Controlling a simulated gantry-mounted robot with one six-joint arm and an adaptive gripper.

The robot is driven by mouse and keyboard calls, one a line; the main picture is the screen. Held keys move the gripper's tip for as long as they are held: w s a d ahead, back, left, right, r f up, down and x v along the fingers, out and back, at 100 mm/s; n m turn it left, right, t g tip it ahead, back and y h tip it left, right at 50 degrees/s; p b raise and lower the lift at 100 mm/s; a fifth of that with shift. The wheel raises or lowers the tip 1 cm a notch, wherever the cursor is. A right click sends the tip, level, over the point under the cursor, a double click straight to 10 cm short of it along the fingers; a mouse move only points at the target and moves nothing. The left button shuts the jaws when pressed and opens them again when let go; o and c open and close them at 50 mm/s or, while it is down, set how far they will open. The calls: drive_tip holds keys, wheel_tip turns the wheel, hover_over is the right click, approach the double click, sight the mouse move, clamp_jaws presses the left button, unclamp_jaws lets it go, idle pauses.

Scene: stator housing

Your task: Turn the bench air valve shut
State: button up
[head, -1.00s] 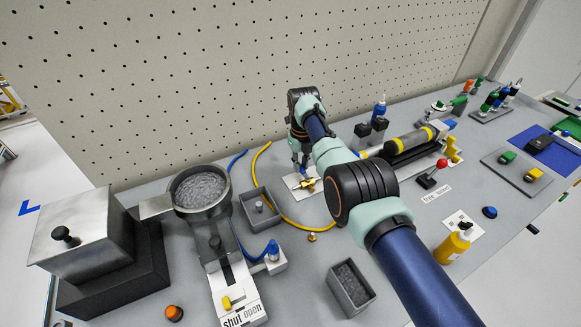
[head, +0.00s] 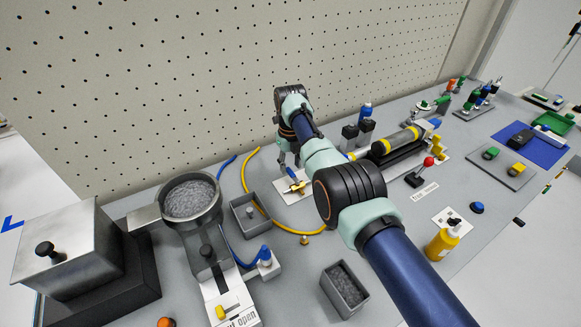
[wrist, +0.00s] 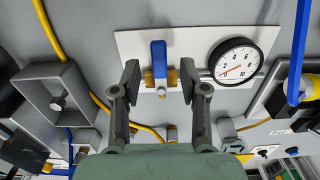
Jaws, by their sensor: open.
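The bench air valve has a blue handle (wrist: 158,62) over a brass body (wrist: 161,79), on a white plate (wrist: 130,44). In the wrist view the handle looks crosswise to the brass line. In the head view the blue handle (head: 292,173) shows just below my gripper (head: 288,158). My gripper also shows in the wrist view (wrist: 162,84), open and empty, one finger on each side of the valve. I see no clear contact with the handle. A round dial gauge (wrist: 236,58) with a red needle sits right of the valve.
A grey open tray with a peg (head: 250,213) stands left of the valve. A yellow hose (head: 268,220) curves past it. A black and yellow cylinder (head: 394,146) lies to the right. A pegboard wall (head: 190,80) stands close behind.

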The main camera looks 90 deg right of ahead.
sight(290, 171)
wheel_tip(290, 171, up, 10)
drive_tip(key=shift+r, duration=0.2)
idle(0.8)
